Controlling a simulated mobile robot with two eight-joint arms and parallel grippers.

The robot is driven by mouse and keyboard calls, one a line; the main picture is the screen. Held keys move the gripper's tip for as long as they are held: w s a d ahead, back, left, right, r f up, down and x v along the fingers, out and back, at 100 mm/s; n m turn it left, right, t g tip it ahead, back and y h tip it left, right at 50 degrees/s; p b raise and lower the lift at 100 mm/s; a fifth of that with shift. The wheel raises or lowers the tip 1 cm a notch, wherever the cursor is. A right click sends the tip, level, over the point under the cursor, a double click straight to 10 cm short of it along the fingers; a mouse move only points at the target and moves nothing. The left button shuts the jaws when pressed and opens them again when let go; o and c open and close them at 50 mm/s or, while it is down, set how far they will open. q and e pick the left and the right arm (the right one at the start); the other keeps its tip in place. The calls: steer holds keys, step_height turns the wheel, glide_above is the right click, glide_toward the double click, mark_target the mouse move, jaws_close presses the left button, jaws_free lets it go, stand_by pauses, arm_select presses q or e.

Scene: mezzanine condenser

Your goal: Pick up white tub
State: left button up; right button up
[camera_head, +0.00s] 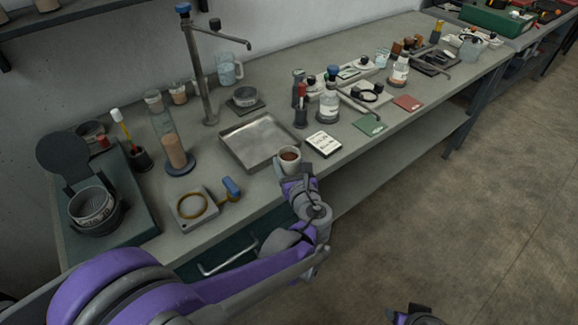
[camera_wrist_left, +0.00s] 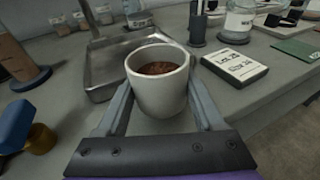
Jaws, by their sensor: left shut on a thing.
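The white tub (camera_head: 290,160) is a small round cup with brown grainy contents. I cannot tell whether the tub's base touches the bench. My right gripper (camera_head: 412,314) shows only in part at the bottom edge, away from the bench; its jaws are unclear.
A shallow metal tray (camera_head: 259,142) lies behind and left of the tub. A white label card (camera_head: 324,143) lies to its right, with bottles (camera_head: 328,105) behind. A ring stand (camera_head: 198,75) rises behind the tray. The bench's front edge is close.

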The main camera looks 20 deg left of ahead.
arm_select(q)
steer(key=shift+r+p, duration=0.5)
steer(key=shift+r, duration=3.05)
